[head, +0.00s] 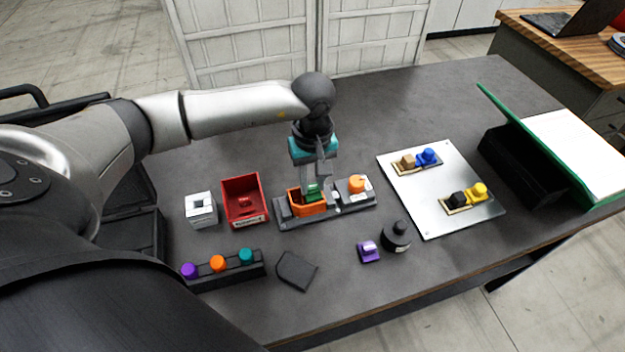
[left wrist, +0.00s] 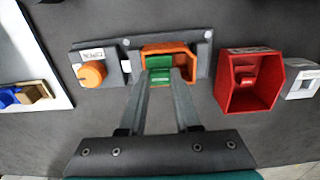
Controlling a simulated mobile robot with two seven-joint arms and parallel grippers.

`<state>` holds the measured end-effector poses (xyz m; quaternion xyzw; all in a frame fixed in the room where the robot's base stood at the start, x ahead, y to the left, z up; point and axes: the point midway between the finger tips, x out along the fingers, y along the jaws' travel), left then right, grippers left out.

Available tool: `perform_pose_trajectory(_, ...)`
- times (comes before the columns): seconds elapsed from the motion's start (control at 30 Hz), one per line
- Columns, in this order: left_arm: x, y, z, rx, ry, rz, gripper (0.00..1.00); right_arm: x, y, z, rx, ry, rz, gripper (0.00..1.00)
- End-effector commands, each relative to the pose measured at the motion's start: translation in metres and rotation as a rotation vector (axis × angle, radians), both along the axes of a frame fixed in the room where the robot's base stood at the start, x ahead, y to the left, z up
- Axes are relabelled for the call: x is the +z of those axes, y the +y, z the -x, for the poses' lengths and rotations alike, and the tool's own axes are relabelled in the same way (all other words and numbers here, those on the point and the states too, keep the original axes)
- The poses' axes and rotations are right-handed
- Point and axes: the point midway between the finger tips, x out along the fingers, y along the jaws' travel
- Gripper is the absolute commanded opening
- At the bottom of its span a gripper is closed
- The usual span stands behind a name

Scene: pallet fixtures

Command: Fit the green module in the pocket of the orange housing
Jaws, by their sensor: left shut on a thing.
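The orange housing (head: 296,203) sits on a dark fixture base (head: 345,208) near the middle of the table. It also shows in the left wrist view (left wrist: 186,48). My left gripper (head: 312,187) points down over the housing and is shut on the green module (head: 314,194). In the left wrist view the green module (left wrist: 160,72) shows between the fingertips, within the outline of the housing's pocket. I cannot tell how deep it sits, as the fingers hide part of it. My right gripper is not in view.
An orange knob (head: 357,183) stands right of the housing on the same base. A red bin (head: 243,201) and a white block (head: 201,210) are on the left. A metal plate (head: 432,205) with coloured pieces lies right. A black round piece (head: 397,237) and purple piece (head: 368,252) stand in front.

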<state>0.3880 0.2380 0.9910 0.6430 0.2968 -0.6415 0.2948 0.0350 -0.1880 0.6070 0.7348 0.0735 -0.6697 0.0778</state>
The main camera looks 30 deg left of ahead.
Motion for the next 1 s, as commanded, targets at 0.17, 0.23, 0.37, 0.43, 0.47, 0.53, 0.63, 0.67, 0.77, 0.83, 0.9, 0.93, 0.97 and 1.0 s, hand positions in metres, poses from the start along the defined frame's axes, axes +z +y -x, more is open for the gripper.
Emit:
perform_pose_trajectory(0.17, -0.002, 0.0, 0.0, 0.0, 0.0, 0.0, 0.0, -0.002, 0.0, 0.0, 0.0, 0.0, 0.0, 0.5)
perform_pose_trajectory(0.23, -0.003, 0.0, 0.0, 0.0, 0.0, 0.0, 0.0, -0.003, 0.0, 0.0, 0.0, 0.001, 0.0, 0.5)
perform_pose_trajectory(0.37, -0.005, 0.0, 0.0, 0.0, 0.0, 0.0, 0.0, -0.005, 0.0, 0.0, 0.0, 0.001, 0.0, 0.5)
perform_pose_trajectory(0.43, -0.006, 0.0, 0.0, 0.0, 0.0, 0.0, 0.0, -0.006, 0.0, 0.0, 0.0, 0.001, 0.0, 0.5)
perform_pose_trajectory(0.47, -0.006, 0.0, 0.0, 0.0, 0.0, 0.0, 0.0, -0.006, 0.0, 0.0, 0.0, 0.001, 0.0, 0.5)
perform_pose_trajectory(0.53, -0.008, 0.0, 0.0, 0.0, 0.0, 0.0, 0.0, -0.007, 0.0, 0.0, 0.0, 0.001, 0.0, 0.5)
perform_pose_trajectory(0.63, -0.009, 0.0, 0.0, 0.0, 0.0, 0.0, 0.0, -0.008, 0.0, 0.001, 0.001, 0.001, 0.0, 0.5)
perform_pose_trajectory(0.67, -0.009, 0.0, 0.0, 0.001, 0.0, 0.0, 0.0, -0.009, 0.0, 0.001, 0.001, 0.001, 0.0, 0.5)
perform_pose_trajectory(0.77, -0.011, 0.0, 0.0, 0.001, 0.0, 0.0, 0.0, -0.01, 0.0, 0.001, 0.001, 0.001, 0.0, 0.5)
perform_pose_trajectory(0.83, -0.011, 0.0, 0.0, 0.001, 0.0, 0.0, 0.35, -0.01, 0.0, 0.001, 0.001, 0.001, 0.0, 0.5)
perform_pose_trajectory(0.9, -0.011, 0.0, 0.0, 0.001, 0.0, 0.0, 0.42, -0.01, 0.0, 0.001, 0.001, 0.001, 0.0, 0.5)
perform_pose_trajectory(0.93, -0.011, 0.0, 0.0, 0.001, 0.0, 0.0, 0.46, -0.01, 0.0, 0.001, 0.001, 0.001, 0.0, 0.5)
perform_pose_trajectory(0.97, -0.011, 0.0, 0.0, 0.0, 0.0, 0.0, 0.49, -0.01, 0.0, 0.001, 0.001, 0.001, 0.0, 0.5)
perform_pose_trajectory(1.0, -0.011, 0.0, 0.0, 0.0, 0.0, 0.0, 0.54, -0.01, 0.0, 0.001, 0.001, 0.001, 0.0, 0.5)
